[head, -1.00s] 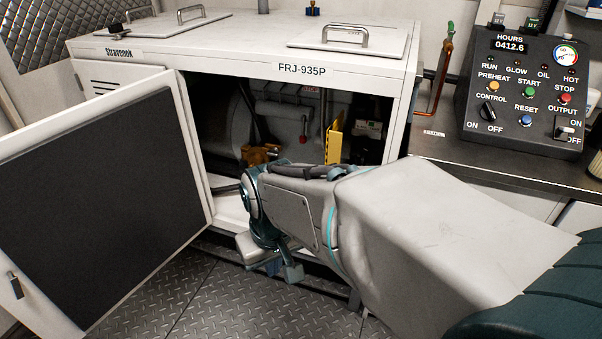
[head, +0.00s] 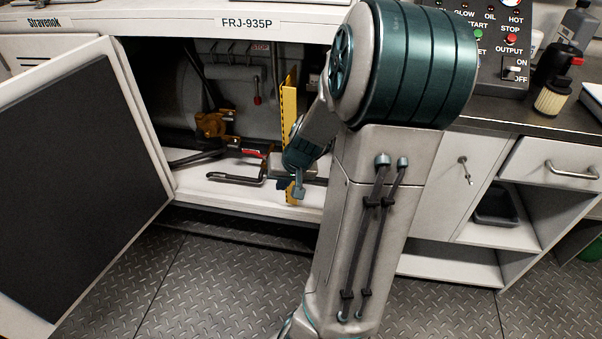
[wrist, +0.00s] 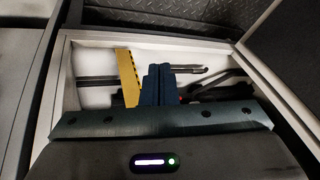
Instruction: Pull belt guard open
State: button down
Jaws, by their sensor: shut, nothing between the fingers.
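The belt guard, a yellow panel with a black-striped edge (head: 289,105), stands upright inside the open cabinet in the head view. Its lower part is partly hidden by my gripper (head: 284,184). In the wrist view the guard (wrist: 128,78) lies just left of my dark blue fingers (wrist: 158,70). The fingers are closed together with nothing between them. They are close beside the guard; I cannot tell whether they touch it.
The white cabinet door (head: 146,120) stands wide open at left. A dark bent bar (head: 236,179) lies low in the cabinet, near my gripper. An orange-brown part (head: 212,124) sits farther back. A counter with drawers is at right.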

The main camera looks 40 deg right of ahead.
jog(key=d+m+t+h, duration=0.1)
jog(key=d+m+t, duration=0.2)
jog(key=d, duration=0.8)
jog(key=s+b+x, duration=0.1)
jog(key=b+x, duration=0.2)
jog(key=x, duration=0.6)
jog(key=shift+w+d+f, duration=0.2)
jog(key=shift+w+f, duration=0.1)
jog(key=shift+f, duration=0.35)
